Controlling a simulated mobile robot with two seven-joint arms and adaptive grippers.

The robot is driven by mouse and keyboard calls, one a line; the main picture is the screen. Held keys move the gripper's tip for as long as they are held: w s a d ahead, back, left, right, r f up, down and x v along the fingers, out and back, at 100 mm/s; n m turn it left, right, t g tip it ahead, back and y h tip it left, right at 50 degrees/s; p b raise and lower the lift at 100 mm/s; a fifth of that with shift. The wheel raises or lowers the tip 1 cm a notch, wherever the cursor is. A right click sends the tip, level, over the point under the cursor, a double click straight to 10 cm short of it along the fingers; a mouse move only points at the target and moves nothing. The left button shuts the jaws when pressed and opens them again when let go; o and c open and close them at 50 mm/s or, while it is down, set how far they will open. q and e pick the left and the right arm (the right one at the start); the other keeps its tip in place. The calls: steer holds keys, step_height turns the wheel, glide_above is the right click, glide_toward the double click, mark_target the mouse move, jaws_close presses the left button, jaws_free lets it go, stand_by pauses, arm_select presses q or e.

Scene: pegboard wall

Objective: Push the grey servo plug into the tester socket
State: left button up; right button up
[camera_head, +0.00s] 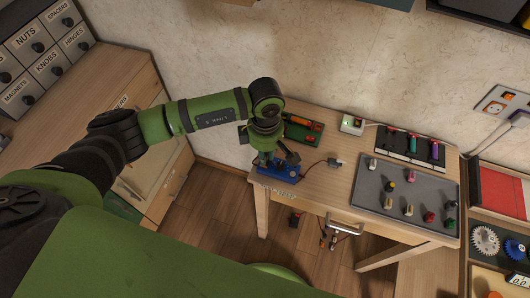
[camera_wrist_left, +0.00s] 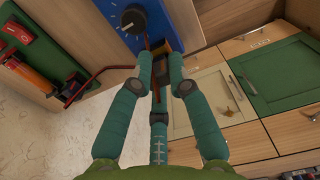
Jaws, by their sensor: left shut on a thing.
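The blue tester (camera_head: 280,172) sits at the table's near left corner; the wrist view shows its blue top (camera_wrist_left: 158,18) and a black knob (camera_wrist_left: 133,18). My left gripper (camera_head: 268,158) is right at the tester. In the wrist view its teal fingers (camera_wrist_left: 161,75) are closed together around a small thing at the tester's edge. A dark red lead runs into the fingers, so this looks like the servo plug, mostly hidden by them. I cannot tell whether it is in the socket.
A white box with a green light (camera_head: 352,125), a black case (camera_head: 412,148) and a grey mat (camera_head: 376,193) with several small parts lie to the right. Drawer cabinets (camera_head: 150,90) stand left.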

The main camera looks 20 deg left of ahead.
stand_by(0.5)
arm_select(q)
steer(key=shift+b, duration=0.3)
steer(key=shift+f+b, duration=0.75)
stand_by(0.4)
steer(key=o, duration=0.9)
steer(key=shift+r+p, duration=1.5)
steer(key=shift+r, duration=1.05)
